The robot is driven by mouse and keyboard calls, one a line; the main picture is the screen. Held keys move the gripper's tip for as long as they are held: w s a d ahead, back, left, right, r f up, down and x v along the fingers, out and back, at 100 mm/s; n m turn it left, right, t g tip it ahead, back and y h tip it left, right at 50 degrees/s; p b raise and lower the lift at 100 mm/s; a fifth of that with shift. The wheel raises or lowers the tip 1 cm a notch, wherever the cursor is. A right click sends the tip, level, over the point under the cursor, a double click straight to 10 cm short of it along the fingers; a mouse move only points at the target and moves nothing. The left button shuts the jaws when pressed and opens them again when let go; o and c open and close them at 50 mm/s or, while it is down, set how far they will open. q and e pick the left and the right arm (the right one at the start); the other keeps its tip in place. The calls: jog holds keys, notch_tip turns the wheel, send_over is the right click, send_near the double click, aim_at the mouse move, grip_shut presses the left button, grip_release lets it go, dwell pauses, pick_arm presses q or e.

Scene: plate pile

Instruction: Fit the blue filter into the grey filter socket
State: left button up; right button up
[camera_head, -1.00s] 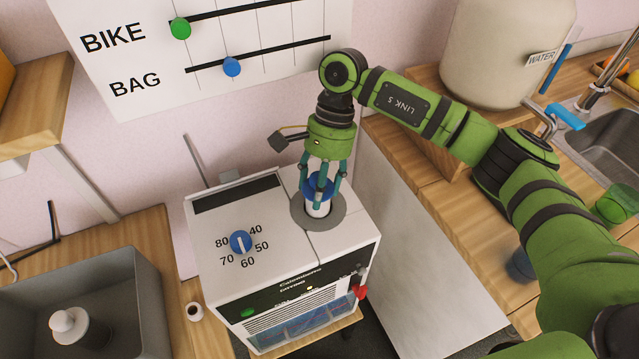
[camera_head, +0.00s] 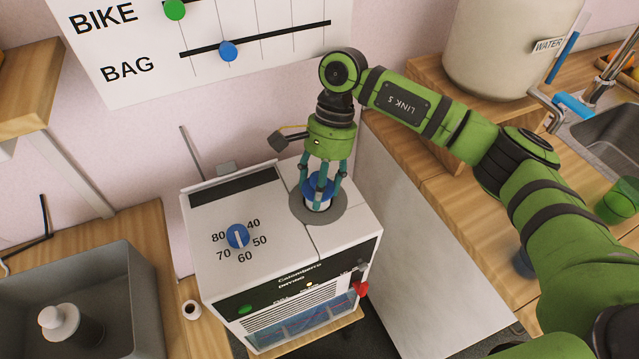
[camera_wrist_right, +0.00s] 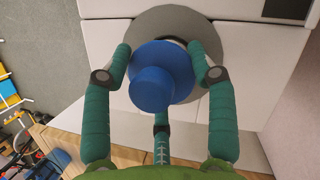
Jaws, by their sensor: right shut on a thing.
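The blue filter (camera_head: 318,188) has a blue top and a white lower body. It stands about upright at the grey filter socket (camera_head: 338,211), a round grey ring on top of the white machine. Its white end shows just inside the ring; how deep it sits is hidden. My right gripper (camera_head: 319,184) points down and is shut on the filter's blue part. In the right wrist view the filter (camera_wrist_right: 152,88) lies between the gripper's fingers (camera_wrist_right: 161,55), with the grey ring (camera_wrist_right: 205,30) behind it. My left gripper is not in view.
The white machine (camera_head: 265,215) has a blue dial (camera_head: 237,236) and a red handle (camera_head: 361,289). A grey bin (camera_head: 130,290) with a bottle stands at the left. A wooden counter (camera_head: 430,170) with a water container (camera_head: 490,60) and sink is at the right.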

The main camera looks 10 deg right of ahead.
jog(key=shift+f+b, duration=0.35)
jog(key=o, duration=1.3)
notch_tip(320, 180, up, 10)
